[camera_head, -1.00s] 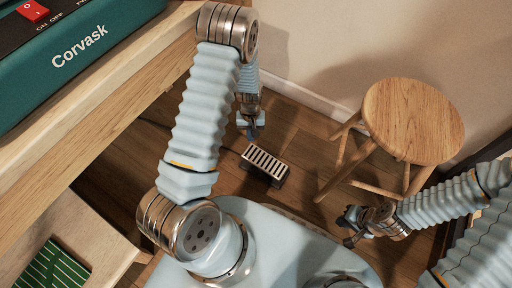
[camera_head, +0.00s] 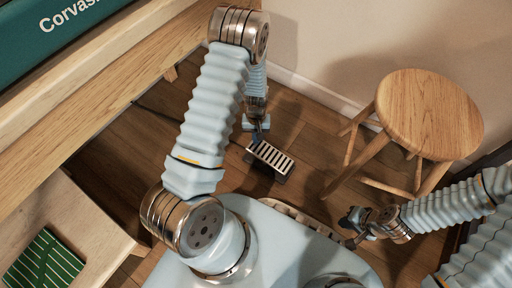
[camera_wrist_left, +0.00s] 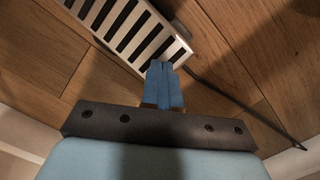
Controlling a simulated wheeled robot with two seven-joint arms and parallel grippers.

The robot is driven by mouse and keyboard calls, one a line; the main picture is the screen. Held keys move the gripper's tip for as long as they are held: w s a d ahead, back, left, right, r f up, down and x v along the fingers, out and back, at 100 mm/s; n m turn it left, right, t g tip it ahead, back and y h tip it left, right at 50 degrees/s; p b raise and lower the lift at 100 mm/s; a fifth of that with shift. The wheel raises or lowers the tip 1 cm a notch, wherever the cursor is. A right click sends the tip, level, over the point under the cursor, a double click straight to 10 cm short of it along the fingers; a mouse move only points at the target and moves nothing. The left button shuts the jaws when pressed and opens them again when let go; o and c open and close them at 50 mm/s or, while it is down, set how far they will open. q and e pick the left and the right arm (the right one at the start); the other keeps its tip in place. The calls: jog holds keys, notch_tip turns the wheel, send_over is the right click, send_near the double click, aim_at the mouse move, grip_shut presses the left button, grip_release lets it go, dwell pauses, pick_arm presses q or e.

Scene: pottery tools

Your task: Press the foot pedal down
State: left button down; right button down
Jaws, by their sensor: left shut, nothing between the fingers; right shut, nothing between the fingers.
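The foot pedal (camera_head: 270,157) is a dark block with a light, slotted metal top on the wooden floor. It also shows at the top of the left wrist view (camera_wrist_left: 134,32), with a dark cable running from its right side. My left gripper (camera_head: 257,138) points down at the pedal's far left end. In the left wrist view its blue fingertips (camera_wrist_left: 160,70) are closed together, empty, and overlap the pedal's near corner. I cannot tell whether they touch it. My right gripper (camera_head: 349,228) is shut and empty at the lower right, well apart from the pedal.
A round wooden stool (camera_head: 430,112) stands right of the pedal. A wooden table edge (camera_head: 120,92) with a green machine (camera_head: 50,35) runs along the upper left. A low wooden bench (camera_head: 85,225) with a green striped item is at lower left.

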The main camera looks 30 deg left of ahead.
pick_arm(q)
jog(key=shift+f, duration=0.35)
